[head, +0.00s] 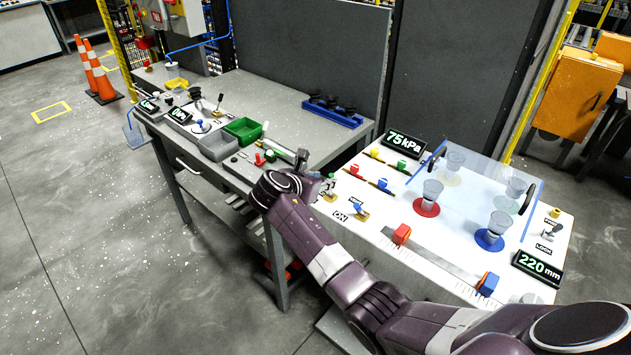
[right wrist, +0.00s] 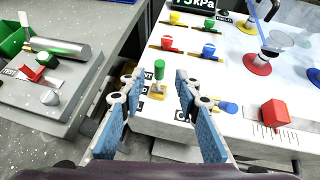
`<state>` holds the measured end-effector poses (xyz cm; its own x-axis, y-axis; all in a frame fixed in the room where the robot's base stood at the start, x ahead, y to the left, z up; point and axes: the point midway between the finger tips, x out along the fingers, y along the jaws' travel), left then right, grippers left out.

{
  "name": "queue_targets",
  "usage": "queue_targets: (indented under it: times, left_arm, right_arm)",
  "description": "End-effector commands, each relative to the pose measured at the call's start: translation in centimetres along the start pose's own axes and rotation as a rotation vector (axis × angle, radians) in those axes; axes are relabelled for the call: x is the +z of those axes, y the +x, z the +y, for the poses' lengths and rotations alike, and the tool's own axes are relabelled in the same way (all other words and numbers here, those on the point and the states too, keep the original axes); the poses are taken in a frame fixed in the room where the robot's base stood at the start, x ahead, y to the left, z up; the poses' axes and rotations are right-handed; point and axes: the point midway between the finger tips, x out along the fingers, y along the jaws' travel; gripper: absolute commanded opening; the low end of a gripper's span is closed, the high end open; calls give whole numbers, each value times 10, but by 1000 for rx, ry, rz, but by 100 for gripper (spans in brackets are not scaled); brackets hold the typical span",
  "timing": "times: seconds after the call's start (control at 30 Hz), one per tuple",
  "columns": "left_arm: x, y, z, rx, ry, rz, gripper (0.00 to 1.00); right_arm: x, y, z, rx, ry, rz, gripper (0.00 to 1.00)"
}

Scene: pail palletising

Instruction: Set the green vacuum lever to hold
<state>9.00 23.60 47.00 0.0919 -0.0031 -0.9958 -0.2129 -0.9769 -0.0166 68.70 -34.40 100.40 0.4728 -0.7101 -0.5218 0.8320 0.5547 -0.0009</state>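The green vacuum lever (right wrist: 159,71) stands roughly upright on a small yellow base (right wrist: 157,91) near the left edge of the white panel (right wrist: 245,130). My right gripper (right wrist: 155,80) is open, with one blue-padded finger on each side of the lever in the right wrist view. I cannot tell whether either finger touches it. The labels by the lever are partly hidden by the fingers. In the head view my right gripper (head: 322,185) is at the panel's left edge, largely covering the lever. My left gripper is not in view.
A blue lever (right wrist: 227,107) is just right of the right finger. Red, blue, yellow and green knobs stand behind, and a red block (right wrist: 274,113) sits on a scale. The 75 kPa display (head: 404,143) is at the back. A grey bench (head: 270,95) adjoins on the left.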

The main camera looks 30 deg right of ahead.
Motion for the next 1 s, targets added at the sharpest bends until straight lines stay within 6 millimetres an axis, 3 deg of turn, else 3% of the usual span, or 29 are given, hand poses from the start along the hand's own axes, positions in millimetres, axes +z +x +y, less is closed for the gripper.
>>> queue_targets:
  times: [0.1, 0.33, 0.87, 1.0]
  left_arm:
    - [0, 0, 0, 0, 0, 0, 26]
    - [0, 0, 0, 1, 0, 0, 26]
    - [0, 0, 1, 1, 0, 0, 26]
    - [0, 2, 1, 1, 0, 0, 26]
  right_arm:
    - [0, -24, 1, 4, 2, 1, 30]
    - [-1, -46, 0, 1, 1, 1, 30]
    - [-1, -48, 0, 0, 1, 2, 30]
    - [-24, -37, -1, 10, 20, 27, 30]
